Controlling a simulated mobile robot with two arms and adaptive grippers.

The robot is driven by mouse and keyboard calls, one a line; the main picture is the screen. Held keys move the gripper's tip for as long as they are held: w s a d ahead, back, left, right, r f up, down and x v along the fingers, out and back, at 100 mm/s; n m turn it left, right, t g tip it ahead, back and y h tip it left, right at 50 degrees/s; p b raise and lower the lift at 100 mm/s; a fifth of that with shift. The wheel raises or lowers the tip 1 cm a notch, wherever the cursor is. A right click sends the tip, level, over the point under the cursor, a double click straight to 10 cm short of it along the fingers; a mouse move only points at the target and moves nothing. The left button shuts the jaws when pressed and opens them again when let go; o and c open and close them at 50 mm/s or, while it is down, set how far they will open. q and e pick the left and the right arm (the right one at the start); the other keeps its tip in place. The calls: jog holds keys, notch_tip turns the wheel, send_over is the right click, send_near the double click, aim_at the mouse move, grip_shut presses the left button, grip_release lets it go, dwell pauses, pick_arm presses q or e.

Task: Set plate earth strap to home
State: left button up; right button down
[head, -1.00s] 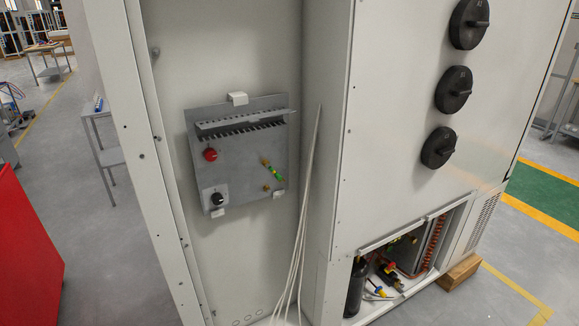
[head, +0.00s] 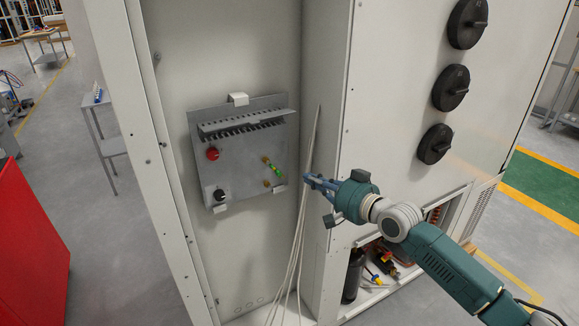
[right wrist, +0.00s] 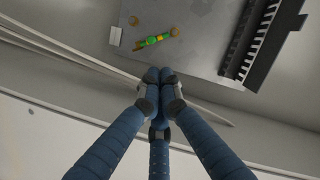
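The green-and-yellow earth strap (head: 275,167) lies slanted on the grey plate (head: 238,180), between a brass stud (head: 265,159) at its upper left and a brass end at its lower right. Another brass stud (head: 267,184) sits below it. The strap also shows in the right wrist view (right wrist: 158,39), beyond my fingertips and apart from them. My right gripper (head: 307,180) is just right of the plate, near the white cables; its blue fingers also show in the right wrist view (right wrist: 160,76), tips bunched together with nothing between them. My left gripper is not in view.
Thin white cables (head: 297,235) hang in the cabinet corner beside my right gripper. The plate carries a red knob (head: 213,154), a black rotary switch (head: 219,195) and a slotted duct (head: 245,122). An open lower compartment (head: 352,312) lies below my right arm.

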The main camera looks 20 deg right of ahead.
aim_at(277, 172)
jog(key=shift+r, duration=0.1)
jog(key=p+x, duration=0.1)
jog(key=x, duration=0.9)
jog(key=shift+p, duration=0.3)
